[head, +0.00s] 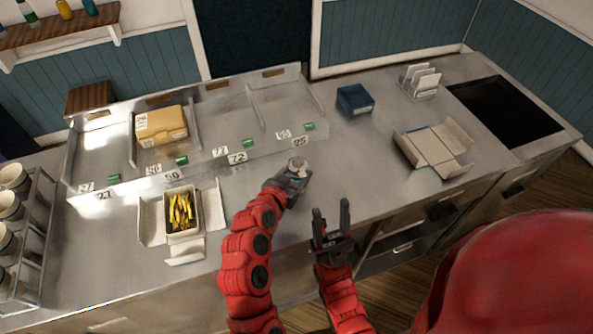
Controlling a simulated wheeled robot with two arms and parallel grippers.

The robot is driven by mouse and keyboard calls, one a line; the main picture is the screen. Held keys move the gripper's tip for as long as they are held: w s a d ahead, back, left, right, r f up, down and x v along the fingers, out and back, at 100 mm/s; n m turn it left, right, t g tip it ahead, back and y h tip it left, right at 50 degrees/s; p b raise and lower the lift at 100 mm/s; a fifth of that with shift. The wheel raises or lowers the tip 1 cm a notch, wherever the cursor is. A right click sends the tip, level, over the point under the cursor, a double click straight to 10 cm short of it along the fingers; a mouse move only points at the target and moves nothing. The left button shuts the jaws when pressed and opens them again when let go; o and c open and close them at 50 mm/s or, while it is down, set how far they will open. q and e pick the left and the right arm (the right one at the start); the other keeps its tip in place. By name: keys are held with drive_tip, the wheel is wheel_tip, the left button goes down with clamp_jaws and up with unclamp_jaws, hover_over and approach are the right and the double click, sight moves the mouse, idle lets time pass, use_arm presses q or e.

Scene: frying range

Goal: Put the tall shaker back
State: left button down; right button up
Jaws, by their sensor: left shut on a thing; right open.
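The tall shaker (298,164) is a small pale, metallic-looking piece at the tip of my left gripper (294,174). My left gripper is shut on it over the counter, in front of the bin marked 95. Much of the shaker is hidden by the gripper, and I cannot tell whether its base touches the counter. My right gripper (331,221) is open and empty, lower and to the right, near the counter's front edge.
A divided metal rack (210,150) with numbered tags holds a tan box (161,125). An open carton with fries (181,212) stands left of my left arm. A blue tray (354,100), an unfolded carton (433,149) and a sink (507,108) lie right. The counter between is clear.

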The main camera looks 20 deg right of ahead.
use_arm(q)
drive_tip(key=shift+f, duration=0.2)
drive_tip(key=shift+c, duration=0.8)
unclamp_jaws()
drive_tip(key=shift+r, duration=0.15)
drive_tip(key=shift+s+a+b, duration=0.2)
drive_tip(key=shift+s+b, duration=0.1)
drive_tip(key=b+v, duration=0.3)
drive_tip(key=v, duration=0.3)
drive_tip(key=shift+s+a, duration=0.15)
drive_tip(key=shift+a, duration=0.05)
drive_tip(key=p+v, duration=0.5)
drive_tip(key=p, duration=0.1)
drive_tip(key=shift+r, duration=0.15)
